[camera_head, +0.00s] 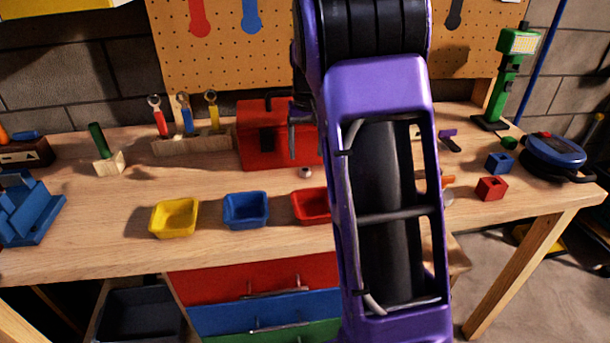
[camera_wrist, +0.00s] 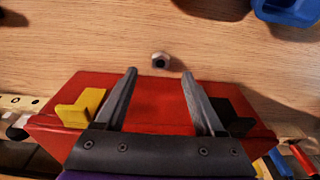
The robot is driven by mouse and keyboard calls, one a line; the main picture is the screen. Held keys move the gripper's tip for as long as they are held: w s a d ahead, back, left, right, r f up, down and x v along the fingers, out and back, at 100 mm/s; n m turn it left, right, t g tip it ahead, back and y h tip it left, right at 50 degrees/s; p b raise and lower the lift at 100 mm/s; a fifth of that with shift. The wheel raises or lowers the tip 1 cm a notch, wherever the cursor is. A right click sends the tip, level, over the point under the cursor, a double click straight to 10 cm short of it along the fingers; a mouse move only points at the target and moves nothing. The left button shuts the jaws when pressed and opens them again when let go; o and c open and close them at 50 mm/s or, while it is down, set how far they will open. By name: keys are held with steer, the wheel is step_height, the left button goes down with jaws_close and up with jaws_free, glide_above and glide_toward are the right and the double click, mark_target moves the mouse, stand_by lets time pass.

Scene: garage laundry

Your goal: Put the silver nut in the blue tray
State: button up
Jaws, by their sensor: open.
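The silver nut (camera_head: 305,172) lies on the wooden bench in front of the red toolbox; it also shows in the wrist view (camera_wrist: 160,60). The blue tray (camera_head: 246,210) sits nearer the front edge, left of the nut, and looks empty. Part of a blue tray shows at the top right of the wrist view (camera_wrist: 288,12). My gripper (camera_wrist: 159,75) is open and empty, its fingers apart over the toolbox in the wrist view. The nut appears just beyond the fingertips, between their lines, and untouched. My arm hides most of the gripper in the head view.
The red toolbox (camera_head: 255,150) stands close behind the nut. A yellow tray (camera_head: 174,217) is left of the blue one, and a red tray (camera_head: 311,205) is right of it, partly behind my arm. Bare wood surrounds the nut. Red and blue blocks lie at right.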

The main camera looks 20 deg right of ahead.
mark_target(305, 170)
steer(key=shift+w+f+b, duration=0.2)
steer(key=shift+f, duration=0.75)
steer(key=shift+w+f+b, duration=0.15)
steer(key=shift+f, duration=0.85)
steer(key=shift+w+f+b, duration=0.2)
steer(key=shift+f, duration=0.75)
jaws_close()
